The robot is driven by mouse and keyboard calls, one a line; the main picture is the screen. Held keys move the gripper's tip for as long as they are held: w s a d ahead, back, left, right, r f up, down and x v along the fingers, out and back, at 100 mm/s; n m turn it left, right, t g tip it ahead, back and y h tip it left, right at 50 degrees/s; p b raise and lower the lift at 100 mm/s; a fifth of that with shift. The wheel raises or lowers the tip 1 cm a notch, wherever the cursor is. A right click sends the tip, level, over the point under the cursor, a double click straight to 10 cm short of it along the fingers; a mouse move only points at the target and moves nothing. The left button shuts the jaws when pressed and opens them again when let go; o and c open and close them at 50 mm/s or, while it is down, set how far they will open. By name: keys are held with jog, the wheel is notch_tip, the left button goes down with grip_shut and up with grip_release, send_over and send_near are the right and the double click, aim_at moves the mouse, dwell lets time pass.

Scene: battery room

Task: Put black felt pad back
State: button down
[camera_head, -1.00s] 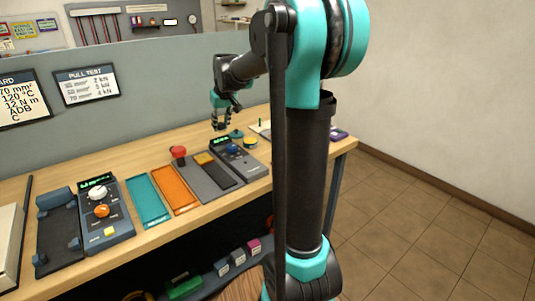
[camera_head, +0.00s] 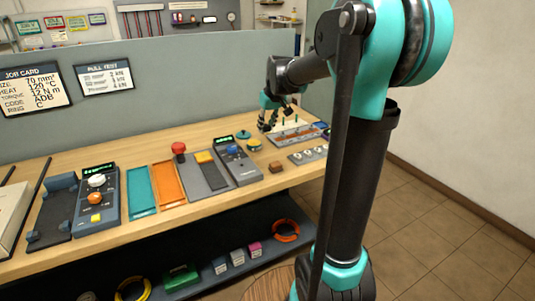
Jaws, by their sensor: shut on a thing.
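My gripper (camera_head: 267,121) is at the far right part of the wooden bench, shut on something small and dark. Its fingers point down, close to the left end of a pale rack with upright green pegs (camera_head: 294,135). The held thing is too small and too dark against the fingers to identify for sure as the black felt pad.
Teal (camera_head: 140,190) and orange (camera_head: 168,184) trays, devices with green displays (camera_head: 98,197) and a brown block (camera_head: 277,168) stand on the wooden bench (camera_head: 190,220). A plate with white round parts (camera_head: 308,155) lies at the right. A grey partition (camera_head: 190,90) stands behind.

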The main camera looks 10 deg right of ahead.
aim_at(264, 158)
notch_tip(264, 158, down, 12)
jog(key=shift+r, duration=0.1)
dwell(0.4)
jog(key=c, duration=1.2)
grip_release()
jog(key=v, duration=1.2)
jog(key=s+f+m, duration=0.1)
jog(key=s+f, duration=0.5)
jog(key=s, duration=0.2)
jog(key=s+d+f+m+h, duration=0.1)
jog(key=s+f, duration=0.5)
jog(key=s, duration=0.3)
jog(key=s+d+f+m, duration=0.1)
jog(key=s+f, duration=0.5)
jog(key=s, duration=0.2)
jog(key=shift+s+d+m, duration=0.2)
jog(key=shift+s+m, duration=0.05)
jog(key=shift+m, duration=0.05)
